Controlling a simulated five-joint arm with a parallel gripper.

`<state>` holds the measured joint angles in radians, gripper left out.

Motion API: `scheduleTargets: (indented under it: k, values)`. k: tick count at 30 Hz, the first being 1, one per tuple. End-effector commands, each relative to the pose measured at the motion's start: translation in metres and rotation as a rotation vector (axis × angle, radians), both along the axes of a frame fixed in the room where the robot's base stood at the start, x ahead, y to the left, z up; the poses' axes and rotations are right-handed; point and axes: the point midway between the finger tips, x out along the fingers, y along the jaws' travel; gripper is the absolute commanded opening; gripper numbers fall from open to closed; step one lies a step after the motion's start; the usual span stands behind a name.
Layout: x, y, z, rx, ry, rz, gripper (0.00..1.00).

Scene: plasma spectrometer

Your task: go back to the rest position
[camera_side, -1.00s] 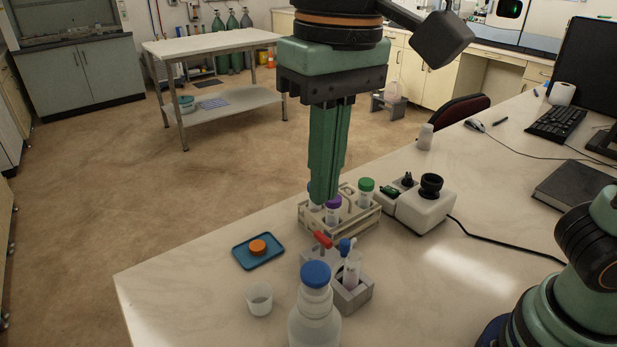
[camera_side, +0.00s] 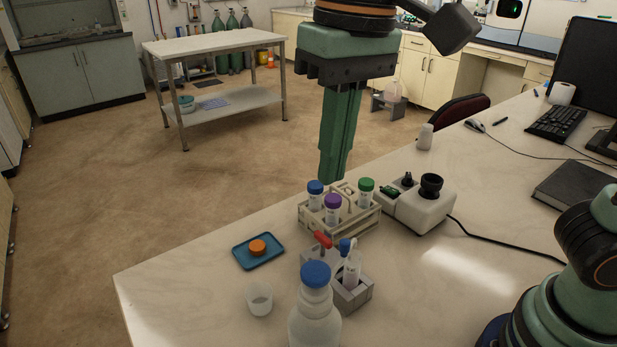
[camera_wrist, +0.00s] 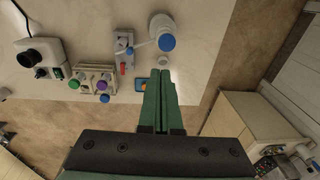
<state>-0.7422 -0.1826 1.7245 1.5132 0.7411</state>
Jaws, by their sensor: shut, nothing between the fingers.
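My gripper (camera_side: 334,180) is shut and empty, with its green fingers pointing down. In the side view its tips show just above and behind the tube rack (camera_side: 366,224), apart from the tubes. The wooden rack holds a blue-capped tube (camera_side: 315,194), a purple-capped tube (camera_side: 332,209) and a green-capped tube (camera_side: 366,190), all upright. In the wrist view the closed fingers (camera_wrist: 160,75) reach up the middle of the picture. Their tips appear beside the blue tray (camera_wrist: 140,84), which they partly overlap.
The blue tray (camera_side: 272,262) with an orange cap (camera_side: 257,247), a small cup (camera_side: 259,299), a grey holder (camera_side: 356,299) and a blue-capped bottle (camera_side: 315,320) stand at the front. A white device (camera_side: 425,211) stands right of the rack. The bench's left front is clear.

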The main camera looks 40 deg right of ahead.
Motion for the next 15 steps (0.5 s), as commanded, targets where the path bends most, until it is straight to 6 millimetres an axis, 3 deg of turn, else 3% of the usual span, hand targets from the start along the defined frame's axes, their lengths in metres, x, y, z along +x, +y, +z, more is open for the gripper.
scheduleTargets:
  k: [7, 12, 15]
  values:
    - [0.038, -0.109, -0.036, 0.049, -0.186, -0.025, 0.00]
    - [0.043, -0.177, -0.065, 0.013, -0.324, -0.025, 0.00]
    - [0.040, -0.205, -0.078, -0.019, -0.380, -0.024, 0.00]
